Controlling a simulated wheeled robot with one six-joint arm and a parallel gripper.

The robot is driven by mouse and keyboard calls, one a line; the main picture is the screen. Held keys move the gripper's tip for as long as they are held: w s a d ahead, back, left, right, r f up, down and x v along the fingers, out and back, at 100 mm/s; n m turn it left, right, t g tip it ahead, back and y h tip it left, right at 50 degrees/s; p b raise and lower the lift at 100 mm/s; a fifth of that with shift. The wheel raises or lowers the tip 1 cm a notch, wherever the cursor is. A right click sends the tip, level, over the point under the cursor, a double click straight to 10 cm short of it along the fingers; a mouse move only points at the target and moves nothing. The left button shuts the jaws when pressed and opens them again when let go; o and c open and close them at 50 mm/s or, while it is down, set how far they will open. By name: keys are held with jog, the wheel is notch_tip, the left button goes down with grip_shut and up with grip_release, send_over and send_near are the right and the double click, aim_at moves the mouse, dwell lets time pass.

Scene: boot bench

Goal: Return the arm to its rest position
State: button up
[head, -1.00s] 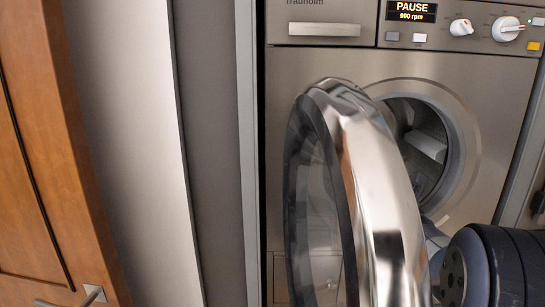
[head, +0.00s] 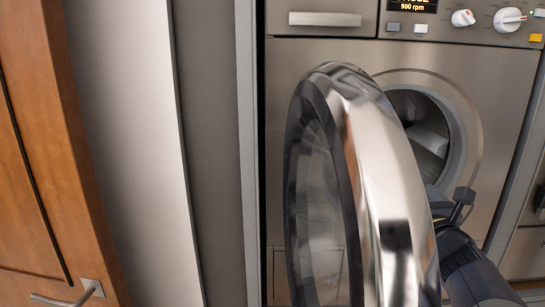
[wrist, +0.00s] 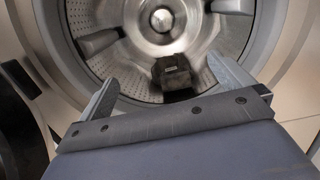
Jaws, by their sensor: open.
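My gripper (wrist: 165,92) is open, with its two fingers spread in front of the washing machine's drum opening in the wrist view. In the head view my gripper (head: 458,205) is at the lower right, just right of the open door and in front of the machine's opening, partly hidden by the door. The drum (wrist: 215,45) is steel with perforated walls and grey paddles. A small dark blocky thing (wrist: 172,72) shows between the fingers' line of sight, low in the drum area; I cannot tell what it is.
The washing machine's round chrome door (head: 385,190) stands wide open towards me, left of my arm. The control panel (head: 440,20) is above. A wooden cabinet door (head: 40,150) with a metal handle (head: 75,298) is at the far left.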

jog(key=s, duration=0.8)
jog(key=shift+s+r+p, duration=0.35)
jog(key=shift+r, duration=0.05)
